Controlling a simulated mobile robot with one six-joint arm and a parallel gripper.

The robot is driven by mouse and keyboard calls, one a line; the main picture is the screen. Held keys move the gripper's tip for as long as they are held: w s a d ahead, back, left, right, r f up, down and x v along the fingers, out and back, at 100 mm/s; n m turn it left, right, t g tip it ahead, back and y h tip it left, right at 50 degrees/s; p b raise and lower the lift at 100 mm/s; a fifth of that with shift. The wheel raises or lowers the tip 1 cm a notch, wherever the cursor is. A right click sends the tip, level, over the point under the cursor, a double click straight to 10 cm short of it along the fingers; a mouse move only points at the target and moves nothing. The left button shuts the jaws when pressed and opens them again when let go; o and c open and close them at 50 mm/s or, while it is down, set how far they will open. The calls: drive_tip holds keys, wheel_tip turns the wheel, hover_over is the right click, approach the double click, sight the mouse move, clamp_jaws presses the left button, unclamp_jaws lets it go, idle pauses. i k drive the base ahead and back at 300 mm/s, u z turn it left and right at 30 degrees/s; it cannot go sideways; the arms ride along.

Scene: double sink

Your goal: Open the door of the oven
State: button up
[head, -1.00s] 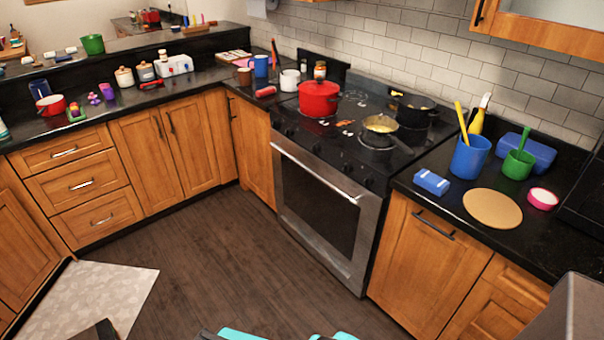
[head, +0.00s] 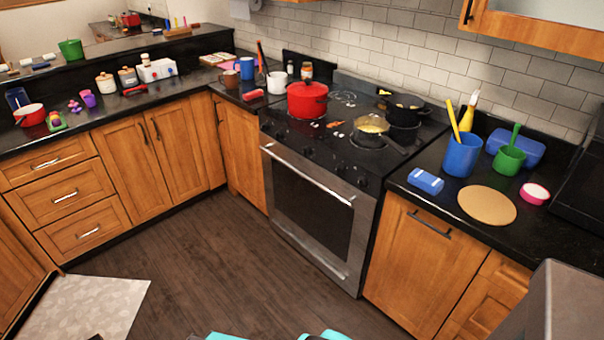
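The oven (head: 312,212) stands in the counter run, steel-framed with a dark glass window. Its door is shut, and a long straight steel handle (head: 305,174) runs along the door's top edge. Knobs line the front above the handle. My gripper is not clearly visible; only turquoise and black parts of my own body show at the bottom edge, well below and apart from the oven.
A red pot (head: 308,100), a pan (head: 371,126) and a black pot (head: 406,109) sit on the cooktop; the pan's handle points toward the front right. Cabinets flank the oven. The wooden floor (head: 185,262) before it is clear. A pale mat (head: 85,305) lies at lower left.

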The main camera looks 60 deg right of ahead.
sight(335, 218)
drive_tip(key=i, duration=0.85)
drive_tip(key=u, duration=0.05)
